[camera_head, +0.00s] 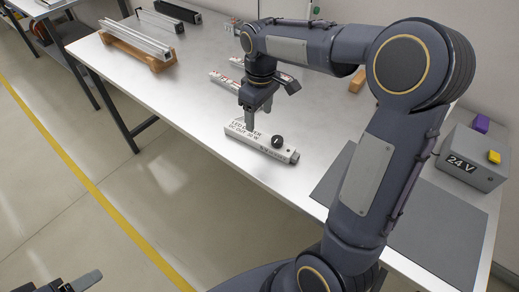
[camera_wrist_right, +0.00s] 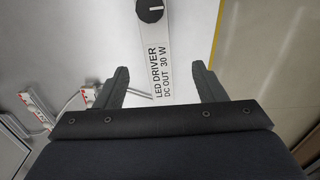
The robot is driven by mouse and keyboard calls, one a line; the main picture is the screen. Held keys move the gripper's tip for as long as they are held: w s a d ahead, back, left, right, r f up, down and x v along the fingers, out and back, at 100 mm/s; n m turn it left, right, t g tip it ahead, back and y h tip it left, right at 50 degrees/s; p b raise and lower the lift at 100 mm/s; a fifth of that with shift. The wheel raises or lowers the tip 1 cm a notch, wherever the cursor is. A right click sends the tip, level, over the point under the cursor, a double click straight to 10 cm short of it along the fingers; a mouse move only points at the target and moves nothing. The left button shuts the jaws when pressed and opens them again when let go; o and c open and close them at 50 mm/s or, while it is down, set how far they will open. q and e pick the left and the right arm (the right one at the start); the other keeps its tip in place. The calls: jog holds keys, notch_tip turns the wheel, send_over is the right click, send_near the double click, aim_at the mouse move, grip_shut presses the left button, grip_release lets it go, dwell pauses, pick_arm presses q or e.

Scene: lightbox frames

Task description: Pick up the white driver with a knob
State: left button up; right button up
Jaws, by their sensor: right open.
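The white LED driver (camera_head: 262,143) with a black round knob (camera_head: 277,141) lies flat on the grey table near its front edge. My right gripper (camera_head: 258,114) is just above the lettered end of the driver, pointing down, open and empty. In the right wrist view the driver (camera_wrist_right: 177,60) runs between the spread fingers of the gripper (camera_wrist_right: 160,70), with its knob (camera_wrist_right: 150,9) at the top edge. Whether a finger touches it, I cannot tell. My left gripper (camera_head: 65,282) shows only partly at the bottom left, away from the table.
More white drivers with cables (camera_head: 226,81) lie behind the gripper; they also show in the wrist view (camera_wrist_right: 88,95). A grey 24 V box (camera_head: 472,157) and a dark mat (camera_head: 440,225) are at right. Profiles on a wooden rack (camera_head: 138,48) stand at left.

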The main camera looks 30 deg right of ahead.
aim_at(259, 137)
jog(key=shift+w+d+f, duration=0.1)
jog(key=shift+w+f, duration=0.3)
jog(key=shift+f, duration=0.6)
jog(key=f, duration=0.7)
jog(key=shift+s, duration=0.2)
jog(key=shift+c, duration=0.3)
jog(key=shift+r, duration=0.1)
jog(key=c, duration=1.2)
